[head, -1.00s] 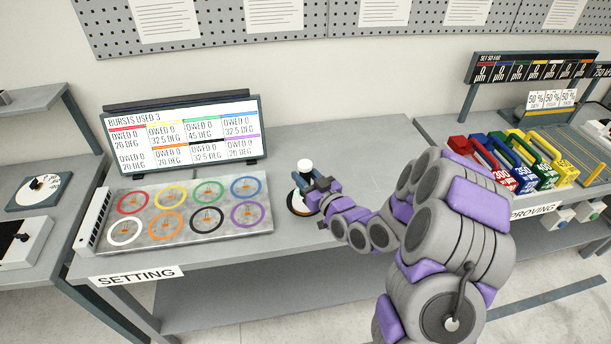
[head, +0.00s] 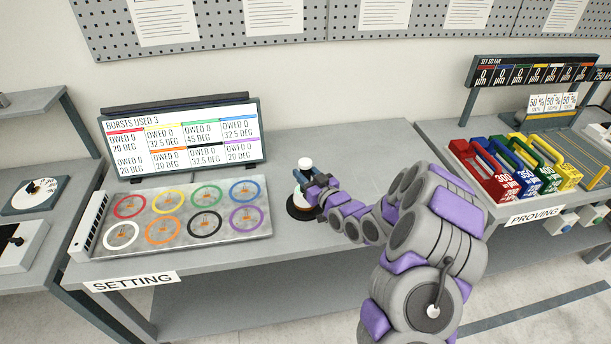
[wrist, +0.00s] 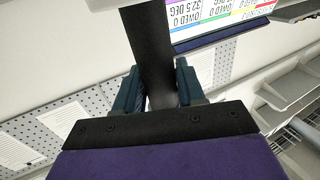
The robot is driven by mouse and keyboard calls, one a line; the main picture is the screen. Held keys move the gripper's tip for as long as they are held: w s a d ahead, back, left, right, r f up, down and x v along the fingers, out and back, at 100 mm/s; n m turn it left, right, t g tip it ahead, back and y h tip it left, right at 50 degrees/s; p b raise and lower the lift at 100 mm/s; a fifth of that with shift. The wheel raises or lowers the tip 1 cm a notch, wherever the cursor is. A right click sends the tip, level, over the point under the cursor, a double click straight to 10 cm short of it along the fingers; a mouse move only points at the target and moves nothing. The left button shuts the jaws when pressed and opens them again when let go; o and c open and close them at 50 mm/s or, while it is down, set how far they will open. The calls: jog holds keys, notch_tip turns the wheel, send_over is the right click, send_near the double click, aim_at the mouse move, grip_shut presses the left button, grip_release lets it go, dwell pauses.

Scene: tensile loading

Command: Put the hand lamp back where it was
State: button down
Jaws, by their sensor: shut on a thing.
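The hand lamp (head: 305,164) has a white knob-like top and a dark handle. It stands about upright at the right of the ring board on the SETTING bench. My gripper (head: 313,188) is shut on its handle from the right. In the wrist view the dark handle (wrist: 150,45) runs up between the two blue-green fingers of my gripper (wrist: 160,85). A round dark stand (head: 300,212) with a pale middle is directly below the lamp. My gripper partly hides the lamp's lower end, so I cannot tell whether it touches the stand.
A metal board (head: 180,247) with several coloured rings lies to the left. A screen (head: 182,137) stands behind it. The bench top (head: 365,150) is clear behind and right of the lamp. The PROVING bench, with coloured weight-like blocks (head: 500,185), is farther right.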

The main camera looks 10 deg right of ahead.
jog(key=shift+r, duration=0.1)
jog(key=c, duration=0.7)
grip_release()
jog(key=shift+o, duration=0.2)
jog(key=shift+s, duration=0.1)
jog(key=s+d+r+g+h+p, duration=0.1)
jog(key=s+d+g+h, duration=0.25)
jog(key=s, duration=0.55)
jog(key=s+d+r+m+g+h, duration=0.15)
jog(key=s+g, duration=0.25)
jog(key=s, duration=0.5)
jog(key=s+d+r+g+h+p, duration=0.1)
jog(key=s+d+r+g+h, duration=0.2)
jog(key=s, duration=0.5)
jog(key=s+a+r+m+g, duration=0.1)
jog(key=s+a+r+g, duration=0.2)
jog(key=s, duration=1)
jog(key=s+a+r+m+g+y, duration=0.1)
jog(key=s+a+g, duration=0.4)
jog(key=s, duration=0.8)
notch_tip(320, 180, up, 2)
jog(key=shift+s+r+m, duration=0.25)
jog(key=shift+s+m, duration=0.05)
jog(key=shift+m, duration=0.15)
